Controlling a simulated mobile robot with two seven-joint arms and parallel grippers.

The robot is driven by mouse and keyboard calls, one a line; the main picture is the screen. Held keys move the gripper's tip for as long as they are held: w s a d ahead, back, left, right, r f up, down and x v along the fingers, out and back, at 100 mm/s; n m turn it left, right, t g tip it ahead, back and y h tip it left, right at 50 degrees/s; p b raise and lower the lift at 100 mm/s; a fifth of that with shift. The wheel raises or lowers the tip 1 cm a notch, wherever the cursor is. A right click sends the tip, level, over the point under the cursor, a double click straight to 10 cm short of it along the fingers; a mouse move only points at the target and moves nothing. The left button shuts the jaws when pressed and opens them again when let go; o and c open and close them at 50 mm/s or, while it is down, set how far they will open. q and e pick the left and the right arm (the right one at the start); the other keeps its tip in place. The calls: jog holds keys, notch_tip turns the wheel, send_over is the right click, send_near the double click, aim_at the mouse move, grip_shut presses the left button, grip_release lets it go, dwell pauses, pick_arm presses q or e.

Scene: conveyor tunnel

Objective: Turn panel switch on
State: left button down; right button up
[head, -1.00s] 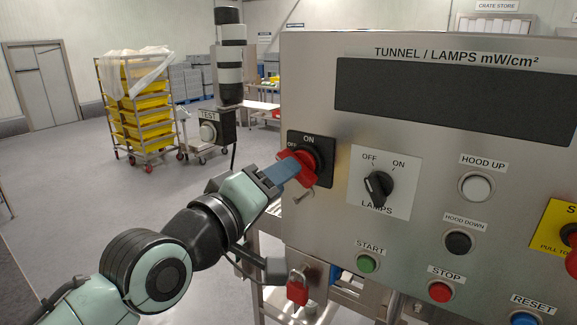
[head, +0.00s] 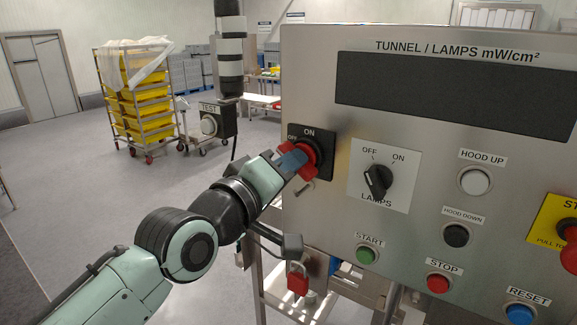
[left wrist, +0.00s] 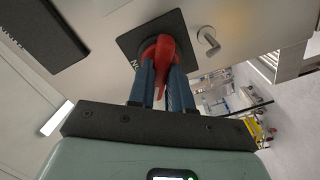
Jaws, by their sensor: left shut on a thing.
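The panel switch is a red rotary handle (head: 307,157) on a black plate (head: 324,155) marked OFF and ON, at the left edge of the steel panel (head: 425,120). My left gripper (head: 292,162) is at the handle. In the left wrist view the two blue fingers (left wrist: 163,90) stand on either side of the red handle (left wrist: 161,58) and are shut on it. The fingers hide part of the handle in the head view, so its exact angle is hard to tell. My right gripper is not in view.
A LAMPS knob (head: 376,181) sits right of the switch. START (head: 366,255) and STOP (head: 438,283) buttons lie below. A red padlock (head: 298,280) hangs under the panel. A rack of yellow crates (head: 143,105) is farther back.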

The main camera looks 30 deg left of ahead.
pick_arm(q)
jog(key=shift+m, duration=0.3)
jog(key=m+b, duration=0.3)
jog(key=m, duration=0.7)
jog(key=shift+m, duration=0.4)
dwell(0.3)
jog(key=c, duration=1)
grip_release()
jog(key=shift+c, duration=0.2)
jog(key=shift+s, duration=0.1)
jog(key=s+a+b, duration=0.1)
jog(key=s+b, duration=0.1)
jog(key=s, duration=1.1)
jog(key=shift+b, duration=0.35)
